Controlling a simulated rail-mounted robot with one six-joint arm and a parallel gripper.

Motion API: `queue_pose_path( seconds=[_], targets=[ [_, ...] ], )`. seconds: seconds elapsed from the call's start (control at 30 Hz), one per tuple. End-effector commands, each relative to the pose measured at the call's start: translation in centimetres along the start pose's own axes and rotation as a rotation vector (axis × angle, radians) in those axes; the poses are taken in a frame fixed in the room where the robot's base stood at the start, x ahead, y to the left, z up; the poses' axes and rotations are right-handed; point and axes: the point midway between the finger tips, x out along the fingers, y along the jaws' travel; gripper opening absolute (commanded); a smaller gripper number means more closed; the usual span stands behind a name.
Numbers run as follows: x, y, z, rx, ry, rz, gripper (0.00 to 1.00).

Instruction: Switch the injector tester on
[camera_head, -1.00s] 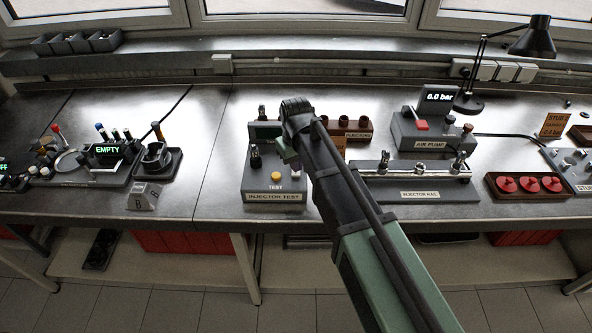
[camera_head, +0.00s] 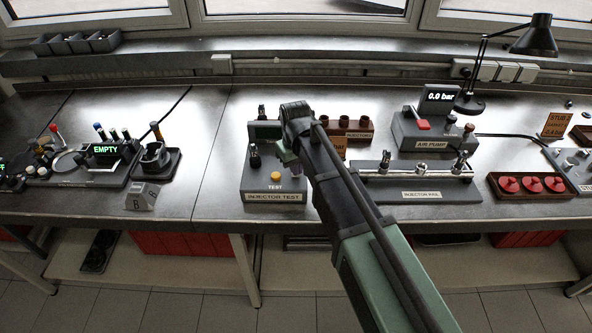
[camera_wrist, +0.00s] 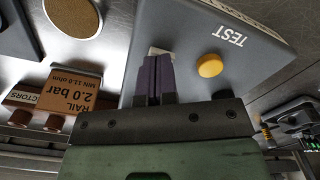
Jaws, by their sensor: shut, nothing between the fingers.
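The injector tester (camera_head: 262,197) is a grey sloped box marked INJECTOR TEST, left of my arm.
The injector rail (camera_head: 410,185) stands close right of my arm, with the air pump (camera_head: 430,135) reading 0.0 bar behind it. A rack of brown injector cups (camera_head: 356,130) and an orange rail card (camera_wrist: 72,88) sit near the tester. Bare bench (camera_head: 215,165) lies to the tester's left.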

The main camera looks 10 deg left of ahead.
Motion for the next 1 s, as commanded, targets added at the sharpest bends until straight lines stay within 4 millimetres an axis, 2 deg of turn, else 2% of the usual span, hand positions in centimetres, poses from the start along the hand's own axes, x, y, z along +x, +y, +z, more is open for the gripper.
queue_pose_path(
  seconds=[0.37, 1.0],
  targets=[
    [0.3, 0.0, 0.0, 0.0, 0.0, 0.0, 0.0],
    [-6.3, 0.0, 0.0, 0.0, 0.0, 0.0, 0.0]
  ],
)
